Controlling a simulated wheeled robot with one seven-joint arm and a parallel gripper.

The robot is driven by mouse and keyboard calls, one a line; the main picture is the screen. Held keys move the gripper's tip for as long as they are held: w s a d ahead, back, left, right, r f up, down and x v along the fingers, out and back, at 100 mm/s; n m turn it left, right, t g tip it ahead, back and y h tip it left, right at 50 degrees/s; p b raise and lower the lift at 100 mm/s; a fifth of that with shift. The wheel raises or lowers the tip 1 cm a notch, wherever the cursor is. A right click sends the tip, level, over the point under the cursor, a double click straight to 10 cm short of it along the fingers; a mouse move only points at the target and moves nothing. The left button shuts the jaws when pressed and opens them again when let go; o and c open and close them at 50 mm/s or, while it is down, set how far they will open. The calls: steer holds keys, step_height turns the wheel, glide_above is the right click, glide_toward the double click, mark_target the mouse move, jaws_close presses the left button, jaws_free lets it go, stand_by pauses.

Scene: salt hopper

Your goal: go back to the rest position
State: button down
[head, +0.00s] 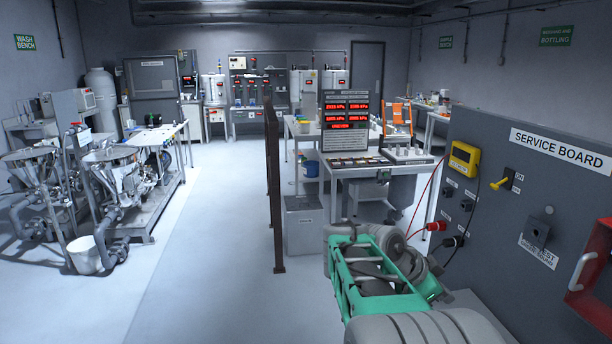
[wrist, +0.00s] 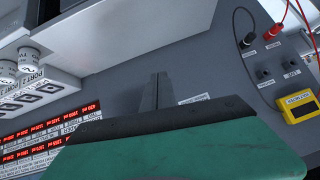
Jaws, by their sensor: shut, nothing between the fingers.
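My gripper (wrist: 157,92) shows in the wrist view as two grey fingers close together, shut with nothing between them. It is in front of a plain grey panel face, and I cannot tell the gap to it. In the head view my green and grey arm is at the lower right, beside the service board (head: 480,232). I cannot make out the fingertips in that view.
A dark post (head: 273,190) and a grey bin (head: 305,225) stand ahead. The floor at left-centre is clear.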

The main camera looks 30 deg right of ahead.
steer(key=w+a+f+n+t+y, duration=0.25)
steer(key=a+f+n, duration=0.35)
steer(key=a+n, duration=0.3)
steer(key=w+a+f+n+t+y, duration=0.15)
steer(key=a+f+n+y, duration=0.35)
steer(key=a, duration=0.6)
steer(key=a+r+n+t+y, duration=0.1)
steer(key=a+n, duration=0.3)
steer(key=a, duration=0.5)
steer(key=a+r+n+t, duration=0.1)
steer(key=a+r+n, duration=0.3)
steer(key=a, duration=0.6)
steer(key=shift+n+t+y, duration=0.3)
steer(key=shift+y, duration=0.05)
steer(key=shift+r, duration=0.1)
